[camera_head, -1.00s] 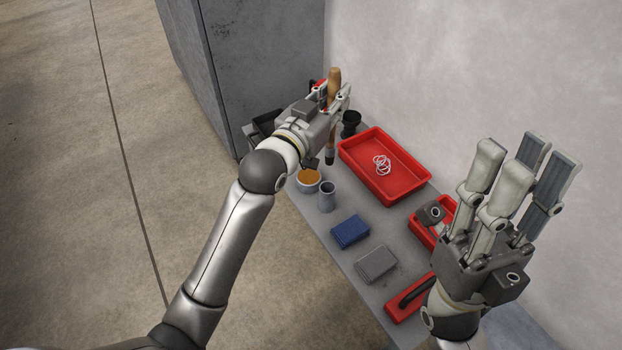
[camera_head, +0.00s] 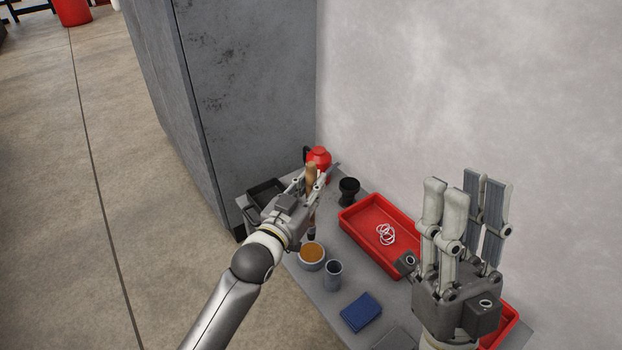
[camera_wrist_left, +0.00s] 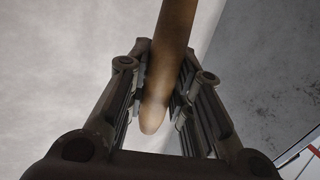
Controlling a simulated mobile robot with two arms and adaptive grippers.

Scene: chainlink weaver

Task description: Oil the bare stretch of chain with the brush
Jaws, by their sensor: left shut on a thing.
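My left gripper (camera_head: 312,180) is shut on the wooden handle of the brush (camera_head: 311,175). The brush is roughly upright, dark end down, just behind the rim of a light pot of orange-brown oil (camera_head: 312,252); I cannot tell its height above the bench. In the left wrist view, the rounded handle (camera_wrist_left: 168,75) sits between the two fingers (camera_wrist_left: 160,85). My right gripper (camera_head: 466,190) is open and empty, fingers up, over the right of the bench. I cannot make out the chain or its bare stretch in either view.
On the grey bench are a red tray (camera_head: 352,226) with thin white loops (camera_head: 385,234), a grey cup (camera_head: 332,274), a blue block (camera_head: 361,312), a black cup (camera_head: 348,190), a red can (camera_head: 319,157) and a dark tray (camera_head: 250,190). A cabinet (camera_head: 245,90) and wall stand behind.

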